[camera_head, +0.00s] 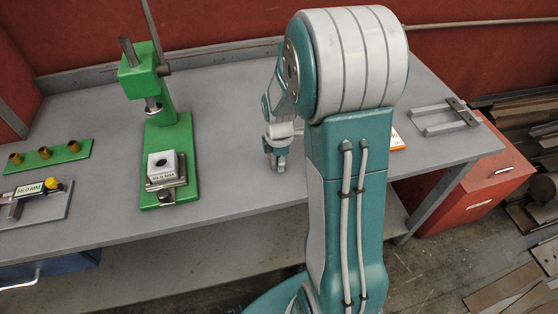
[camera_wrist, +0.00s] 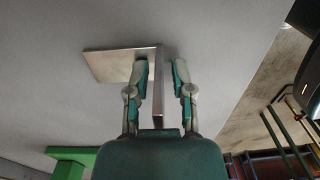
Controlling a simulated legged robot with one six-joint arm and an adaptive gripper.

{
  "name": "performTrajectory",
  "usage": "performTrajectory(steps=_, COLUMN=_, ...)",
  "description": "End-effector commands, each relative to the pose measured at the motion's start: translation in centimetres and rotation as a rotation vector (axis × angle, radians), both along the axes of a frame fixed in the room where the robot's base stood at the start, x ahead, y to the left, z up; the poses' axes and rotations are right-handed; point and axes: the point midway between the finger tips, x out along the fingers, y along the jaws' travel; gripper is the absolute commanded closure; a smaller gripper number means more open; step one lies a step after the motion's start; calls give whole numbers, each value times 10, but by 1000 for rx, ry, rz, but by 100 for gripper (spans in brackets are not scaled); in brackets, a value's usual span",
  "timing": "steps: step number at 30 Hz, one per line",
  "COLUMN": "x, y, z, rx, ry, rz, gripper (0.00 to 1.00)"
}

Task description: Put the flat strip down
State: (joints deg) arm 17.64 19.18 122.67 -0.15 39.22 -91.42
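In the wrist view, a thin metal strip (camera_wrist: 158,90) runs lengthwise between the two fingers of my gripper (camera_wrist: 160,80). A gap shows between the strip and each finger, so the gripper looks open around it. A flat metal plate (camera_wrist: 108,66) joins or meets the strip's far end on the left; I cannot tell whether they are one bent piece. Beneath them is the grey table top (camera_wrist: 60,110). In the head view, my gripper (camera_head: 276,158) points down at the middle of the table, and the strip cannot be made out there.
A green press (camera_head: 165,140) holding a light block (camera_head: 163,166) stands left of my gripper. Farther left are a green rack (camera_head: 52,157) with brass pieces and a gauge fixture (camera_head: 35,200). A metal frame (camera_head: 432,120) lies near the right edge, with an orange-white item (camera_head: 397,141) beside my arm.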

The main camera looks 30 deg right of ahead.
Motion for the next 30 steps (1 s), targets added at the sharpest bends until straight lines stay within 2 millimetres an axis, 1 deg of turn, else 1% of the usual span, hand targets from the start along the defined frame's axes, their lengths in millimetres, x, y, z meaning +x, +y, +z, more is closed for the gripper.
performTrajectory(steps=9, x=0, y=1, z=1, rx=0, ry=0, rz=1, gripper=57)
performTrajectory(steps=13, x=0, y=0, z=8, rx=-1, ry=-2, rz=1, gripper=57)
performTrajectory(steps=17, x=1, y=0, z=30, rx=-1, ry=-5, rz=1, gripper=57)
performTrajectory(steps=24, x=2, y=0, z=81, rx=-1, ry=-5, rz=1, gripper=57)
performTrajectory(steps=27, x=3, y=0, z=100, rx=-1, ry=-5, rz=1, gripper=57)
performTrajectory(steps=30, x=2, y=0, z=112, rx=-1, ry=-2, rz=1, gripper=57)
